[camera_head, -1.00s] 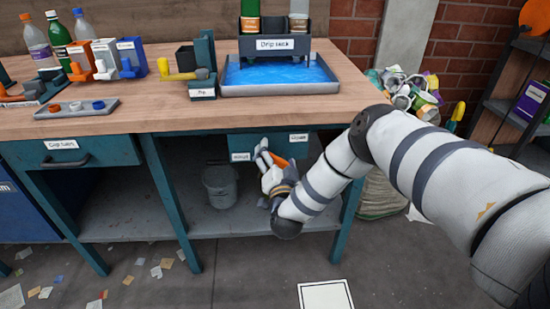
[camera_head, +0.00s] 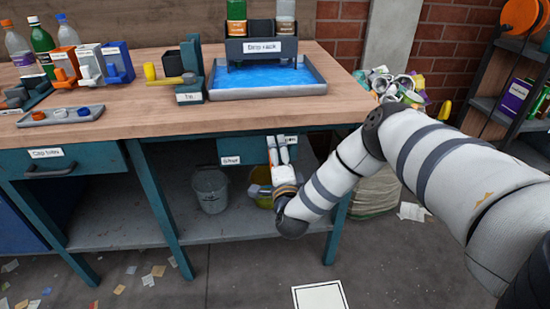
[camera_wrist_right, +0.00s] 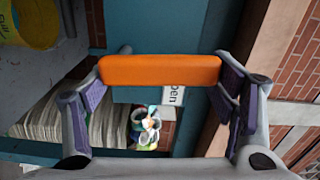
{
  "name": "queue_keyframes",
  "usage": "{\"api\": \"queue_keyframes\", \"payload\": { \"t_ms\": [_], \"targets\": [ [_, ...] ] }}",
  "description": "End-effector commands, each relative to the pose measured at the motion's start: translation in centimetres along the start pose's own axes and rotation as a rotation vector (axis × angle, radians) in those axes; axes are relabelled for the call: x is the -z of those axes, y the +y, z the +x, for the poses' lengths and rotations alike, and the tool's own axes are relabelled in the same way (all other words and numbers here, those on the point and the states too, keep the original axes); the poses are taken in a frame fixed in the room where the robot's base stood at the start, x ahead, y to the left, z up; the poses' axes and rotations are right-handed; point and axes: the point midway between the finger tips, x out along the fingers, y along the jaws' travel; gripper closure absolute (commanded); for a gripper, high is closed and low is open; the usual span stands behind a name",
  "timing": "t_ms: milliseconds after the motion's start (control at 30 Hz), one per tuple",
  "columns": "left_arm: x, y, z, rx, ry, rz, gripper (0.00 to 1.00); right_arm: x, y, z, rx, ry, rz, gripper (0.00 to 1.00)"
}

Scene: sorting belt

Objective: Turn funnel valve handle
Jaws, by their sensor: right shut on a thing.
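The orange valve handle (camera_wrist_right: 160,70) shows as a bar across the right wrist view, in front of the teal panel (camera_wrist_right: 160,30). My right gripper (camera_wrist_right: 160,78) is shut on it, with one padded finger at each end of the bar. In the head view my right gripper (camera_head: 279,150) is under the table's front edge, at the teal panel. It hides most of the handle there. A small white label (camera_head: 291,140) is just right of the fingertips; in the wrist view its visible letters end in "pen" (camera_wrist_right: 173,96). Another white label (camera_head: 231,160) is further left. My left gripper is not in view.
A yellow bucket (camera_head: 263,196) is partly hidden behind my right gripper. A grey bucket (camera_head: 210,190) stands left of it on the lower shelf. Above are the blue-filled drip tray (camera_head: 265,92) and the wooden tabletop (camera_head: 150,122). A table leg (camera_head: 336,230) is close on the right.

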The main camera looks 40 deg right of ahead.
Motion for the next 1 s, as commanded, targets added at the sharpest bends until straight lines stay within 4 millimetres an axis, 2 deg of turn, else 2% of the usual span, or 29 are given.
{"api": "queue_keyframes", "payload": {
  "t_ms": [300, 767, 800, 900, 1000],
  "targets": [
    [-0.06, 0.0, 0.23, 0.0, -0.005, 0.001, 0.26, 0.27, 0.12, 0.0, 0.0, -0.001, 0.087, 0.72],
    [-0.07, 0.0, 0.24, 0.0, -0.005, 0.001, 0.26, 0.27, 0.11, -0.01, 0.0, -0.001, 0.101, 0.72],
    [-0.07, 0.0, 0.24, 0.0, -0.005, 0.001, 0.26, 0.27, 0.11, -0.01, 0.0, -0.001, 0.101, 0.2],
    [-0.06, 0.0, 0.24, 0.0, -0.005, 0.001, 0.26, 0.28, 0.11, -0.01, 0.0, -0.001, 0.101, 0.01],
    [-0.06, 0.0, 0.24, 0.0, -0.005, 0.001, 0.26, 0.29, 0.11, -0.01, 0.0, -0.001, 0.099, 0.01]
  ]
}}
